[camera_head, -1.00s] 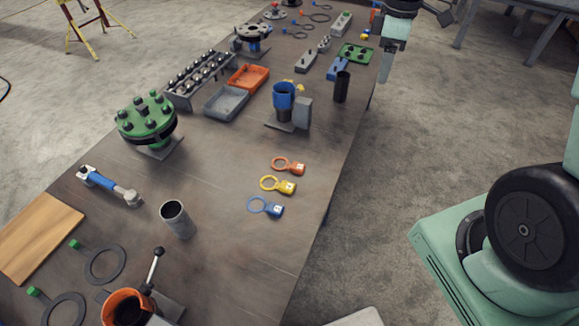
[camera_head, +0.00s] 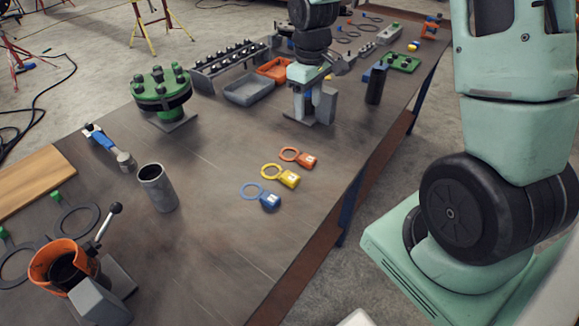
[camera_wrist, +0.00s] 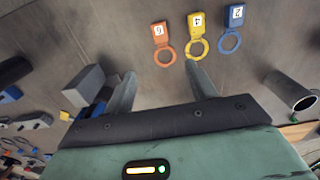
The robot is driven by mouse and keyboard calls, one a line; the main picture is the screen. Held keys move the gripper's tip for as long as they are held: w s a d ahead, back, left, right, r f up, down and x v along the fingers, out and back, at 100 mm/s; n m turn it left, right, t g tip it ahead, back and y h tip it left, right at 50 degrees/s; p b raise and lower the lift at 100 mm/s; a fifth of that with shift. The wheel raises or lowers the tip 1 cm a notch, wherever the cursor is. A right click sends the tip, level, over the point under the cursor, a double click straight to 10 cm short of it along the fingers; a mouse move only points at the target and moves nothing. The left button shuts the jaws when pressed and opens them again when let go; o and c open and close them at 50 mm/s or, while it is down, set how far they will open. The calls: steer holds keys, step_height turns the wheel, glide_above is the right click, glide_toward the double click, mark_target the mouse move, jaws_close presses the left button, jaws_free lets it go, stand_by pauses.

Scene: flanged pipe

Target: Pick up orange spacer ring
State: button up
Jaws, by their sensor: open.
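The orange spacer ring (camera_head: 307,161) lies flat on the table, a thin ring with a wider labelled tab. A yellow ring (camera_head: 289,179) and a blue ring (camera_head: 270,200) lie beside it in a row. In the wrist view the orange ring (camera_wrist: 161,42) is left of the yellow ring (camera_wrist: 196,31) and blue ring (camera_wrist: 235,24). My gripper (camera_wrist: 161,84) is open and empty, with its fingers apart. The orange ring lies ahead of the fingertips, between their lines and apart from them. In the head view my gripper (camera_head: 305,102) is above the table, behind the rings.
A stand with a blue collar (camera_head: 328,100) is partly hidden behind my gripper. A black cylinder (camera_head: 376,84) stands to its right. A grey tube (camera_head: 157,187) and green flange (camera_head: 160,86) stand left. The table around and in front of the rings is clear.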

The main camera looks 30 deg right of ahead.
mark_target(304, 156)
step_height(304, 156, down, 17)
steer(key=p, duration=0.3)
steer(key=shift+a+f+p, duration=0.1)
steer(key=shift+p, duration=0.25)
steer(key=c, duration=1.1)
